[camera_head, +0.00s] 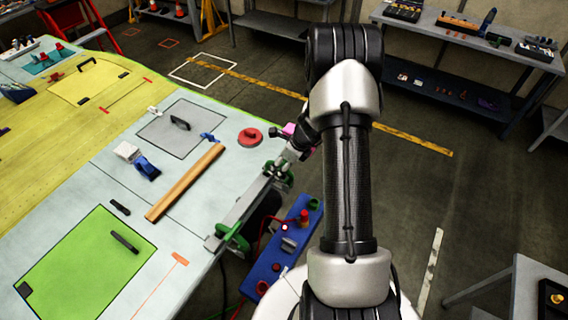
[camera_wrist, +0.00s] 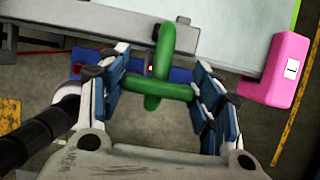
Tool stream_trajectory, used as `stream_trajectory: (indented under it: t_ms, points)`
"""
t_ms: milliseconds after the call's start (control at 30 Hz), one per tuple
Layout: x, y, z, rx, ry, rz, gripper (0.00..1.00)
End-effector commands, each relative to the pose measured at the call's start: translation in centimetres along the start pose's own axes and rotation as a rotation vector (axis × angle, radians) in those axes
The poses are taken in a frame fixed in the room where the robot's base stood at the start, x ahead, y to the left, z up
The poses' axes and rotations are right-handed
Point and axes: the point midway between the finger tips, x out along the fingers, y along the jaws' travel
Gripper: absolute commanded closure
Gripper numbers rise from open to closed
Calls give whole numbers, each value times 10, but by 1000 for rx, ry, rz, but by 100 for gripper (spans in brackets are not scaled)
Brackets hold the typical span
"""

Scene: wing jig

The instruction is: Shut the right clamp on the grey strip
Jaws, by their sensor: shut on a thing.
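The grey strip (camera_head: 246,203) lies along the near edge of the wing panel in the head view. It also shows as a grey band across the top of the wrist view (camera_wrist: 110,36). The right clamp (camera_head: 283,177) is green and sits at the strip's far right end. The other green clamp (camera_head: 232,240) sits at its near left end. My gripper (camera_wrist: 160,88) is shut on the right clamp's green handle (camera_wrist: 160,91), which spans between both fingers in the wrist view. Whether the clamp's jaw touches the strip cannot be told.
A blue tray (camera_head: 270,268) with a red-topped item and cables is below the wing edge. A wooden bar (camera_head: 186,183), a red disc (camera_head: 250,138) and a white block (camera_head: 127,151) lie on the wing.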

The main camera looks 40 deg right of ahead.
Motion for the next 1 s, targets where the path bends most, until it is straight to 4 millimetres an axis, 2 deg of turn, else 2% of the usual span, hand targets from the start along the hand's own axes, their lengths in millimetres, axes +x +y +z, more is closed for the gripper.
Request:
stream_trajectory:
  t_ms: [233,267,500,567,867,1000]
  points:
    - [0,0,2,0,-4,0,84]
    - [0,0,2,0,-4,0,39]
    - [0,0,1,0,-2,0,23]
    - [0,0,1,0,-1,0,20]
    - [0,0,0,0,-1,0,20]
    - [-9,0,1,0,-2,-1,20]
